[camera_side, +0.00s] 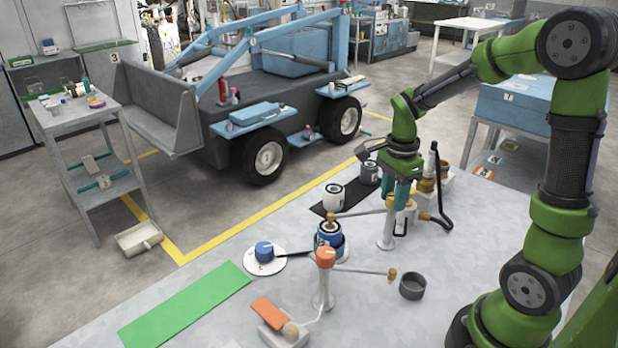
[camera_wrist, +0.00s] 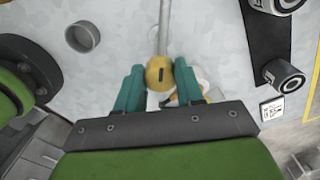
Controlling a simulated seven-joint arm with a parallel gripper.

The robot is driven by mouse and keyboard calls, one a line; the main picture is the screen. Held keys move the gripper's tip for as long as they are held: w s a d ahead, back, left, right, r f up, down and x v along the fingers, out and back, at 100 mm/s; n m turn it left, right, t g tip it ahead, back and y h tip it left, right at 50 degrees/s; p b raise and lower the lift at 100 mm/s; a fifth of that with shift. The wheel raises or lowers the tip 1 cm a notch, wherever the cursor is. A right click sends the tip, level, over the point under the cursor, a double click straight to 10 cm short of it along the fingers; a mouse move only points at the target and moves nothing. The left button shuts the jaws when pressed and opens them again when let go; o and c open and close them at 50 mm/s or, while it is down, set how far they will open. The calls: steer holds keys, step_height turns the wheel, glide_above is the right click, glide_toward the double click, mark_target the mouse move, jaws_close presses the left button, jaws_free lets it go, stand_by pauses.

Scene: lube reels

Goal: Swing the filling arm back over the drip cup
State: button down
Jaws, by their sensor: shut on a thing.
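My gripper (camera_wrist: 160,88) has its teal fingers closed on the yellow knob (camera_wrist: 159,70) on top of a white post (camera_side: 386,234). A thin filling arm (camera_side: 362,213) runs left from this knob to a brass nozzle (camera_side: 333,216) above an open blue can (camera_side: 329,236). It runs up in the wrist view, its far end out of frame. The grey drip cup (camera_side: 412,287) stands empty-looking on the table, in front of the post; it also shows in the wrist view (camera_wrist: 82,37). The knob is partly hidden by my fingers in the side view.
A second post with an orange knob (camera_side: 326,257) has its arm (camera_side: 360,270) pointing right, its nozzle near the drip cup. White cans (camera_side: 334,197) stand on a black mat (camera_side: 348,196) behind. A black hose (camera_side: 446,200) and bottle stand right of my gripper. A green mat (camera_side: 188,306) lies front left.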

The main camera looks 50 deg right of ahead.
steer(key=shift+n, duration=0.3)
steer(key=n, duration=0.3)
steer(key=shift+n, duration=0.4)
steer(key=n, duration=0.4)
steer(key=shift+s, duration=0.1)
steer(key=n, duration=0.9)
steer(key=shift+n, duration=0.3)
steer(key=c, duration=0.7)
jaws_free()
step_height(320, 180, up, 17)
